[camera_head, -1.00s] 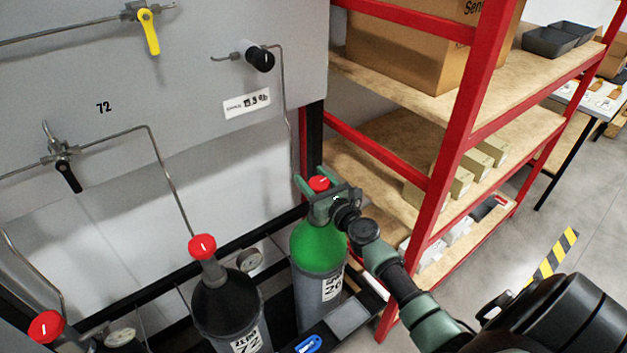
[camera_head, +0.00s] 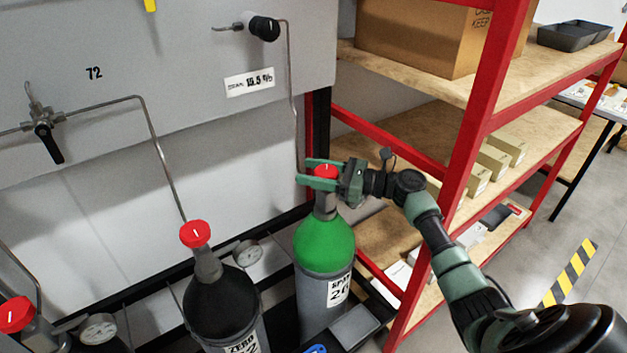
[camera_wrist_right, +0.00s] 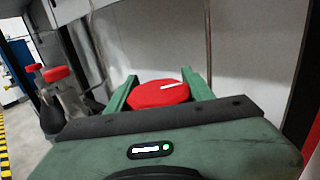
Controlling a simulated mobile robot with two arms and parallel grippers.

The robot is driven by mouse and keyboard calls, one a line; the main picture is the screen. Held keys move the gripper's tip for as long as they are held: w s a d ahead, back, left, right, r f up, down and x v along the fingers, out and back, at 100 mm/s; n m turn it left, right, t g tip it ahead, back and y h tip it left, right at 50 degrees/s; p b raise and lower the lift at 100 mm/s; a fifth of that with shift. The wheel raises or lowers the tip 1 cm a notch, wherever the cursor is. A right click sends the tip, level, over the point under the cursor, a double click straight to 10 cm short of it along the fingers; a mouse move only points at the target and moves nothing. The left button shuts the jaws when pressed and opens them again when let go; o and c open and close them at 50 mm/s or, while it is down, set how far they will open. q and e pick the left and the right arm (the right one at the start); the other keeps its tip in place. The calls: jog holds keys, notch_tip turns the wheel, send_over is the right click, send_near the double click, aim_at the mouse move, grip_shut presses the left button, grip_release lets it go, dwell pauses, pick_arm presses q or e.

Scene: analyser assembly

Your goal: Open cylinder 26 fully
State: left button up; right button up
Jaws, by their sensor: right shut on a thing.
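Cylinder 26 (camera_head: 325,243) has a green shoulder and a grey body with a label, and stands upright beside the red shelf. Its red valve knob (camera_head: 326,171) is between the fingers of my right gripper (camera_head: 314,174), which is shut on it from the right. In the right wrist view the red knob (camera_wrist_right: 160,94) with a white mark sits between the two green fingers, the mark pointing to the right and slightly up. The left gripper is not in view.
A black-shouldered cylinder 72 (camera_head: 225,305) with a red knob stands to the left, and another red knob (camera_head: 17,313) is at the far left. The grey wall panel (camera_head: 180,60) carries pipes and valves behind. The red shelf (camera_head: 470,150) is close on the right.

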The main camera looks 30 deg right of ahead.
jog(key=shift+s+a+n+g+y+b, duration=0.1)
jog(key=shift+s+n+g+y+b, duration=0.05)
jog(key=shift+n+g+y+b, duration=0.7)
jog(key=shift+r, duration=0.1)
jog(key=o, duration=1.4)
jog(key=shift+c, duration=0.2)
jog(key=shift+r, duration=0.1)
notch_tip(320, 180, up, 20)
jog(key=shift+p, duration=0.35)
